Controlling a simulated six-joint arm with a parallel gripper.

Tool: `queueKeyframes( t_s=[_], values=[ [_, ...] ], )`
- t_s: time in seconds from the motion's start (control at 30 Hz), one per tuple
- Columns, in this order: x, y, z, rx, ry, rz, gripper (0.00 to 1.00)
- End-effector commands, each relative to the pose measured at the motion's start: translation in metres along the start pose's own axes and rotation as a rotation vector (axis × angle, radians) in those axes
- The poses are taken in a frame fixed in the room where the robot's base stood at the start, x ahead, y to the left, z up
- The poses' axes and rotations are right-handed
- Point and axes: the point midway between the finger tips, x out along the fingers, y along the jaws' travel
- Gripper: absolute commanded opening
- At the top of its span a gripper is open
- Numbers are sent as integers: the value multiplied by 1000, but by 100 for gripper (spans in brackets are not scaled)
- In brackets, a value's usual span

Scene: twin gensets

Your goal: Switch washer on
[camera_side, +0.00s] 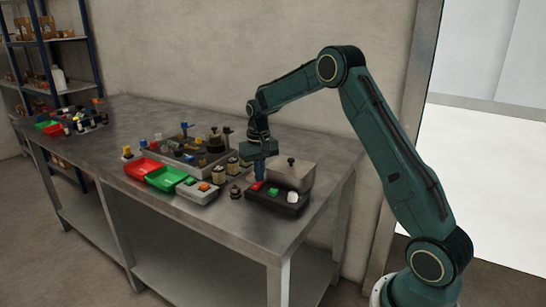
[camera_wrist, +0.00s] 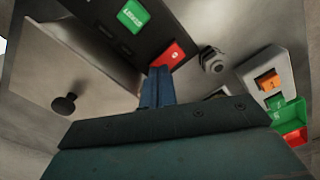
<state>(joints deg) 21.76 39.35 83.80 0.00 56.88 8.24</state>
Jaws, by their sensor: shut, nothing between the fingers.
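A black control box (camera_side: 268,203) stands near the front edge of the bench. It carries a red button (camera_side: 257,186), a green button (camera_side: 274,192) and a white knob (camera_side: 292,197). In the wrist view the green button (camera_wrist: 133,15) bears white lettering too small to read, and the red button (camera_wrist: 173,55) is beside it. My gripper (camera_side: 259,180) points down at the red-button end of the box, its blue fingers shut and empty. In the wrist view the fingertips (camera_wrist: 161,70) overlap the red button's edge; I cannot tell whether they touch it. I see no washer label.
A metal box (camera_side: 290,172) with a dark lid knob stands right behind the control box. A grey box (camera_side: 199,192) with an orange switch, green tray (camera_side: 166,179) and red tray (camera_side: 143,169) lie to the left. A cluttered parts tray is behind them.

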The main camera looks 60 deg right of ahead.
Motion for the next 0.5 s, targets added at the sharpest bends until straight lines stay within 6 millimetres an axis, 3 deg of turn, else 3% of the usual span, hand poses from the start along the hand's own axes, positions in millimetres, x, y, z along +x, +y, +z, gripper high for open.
queueKeyframes(
  t_s=[0.5],
  values=[
    [6, 0, 0, 0, 0, 0, 0]
  ],
)
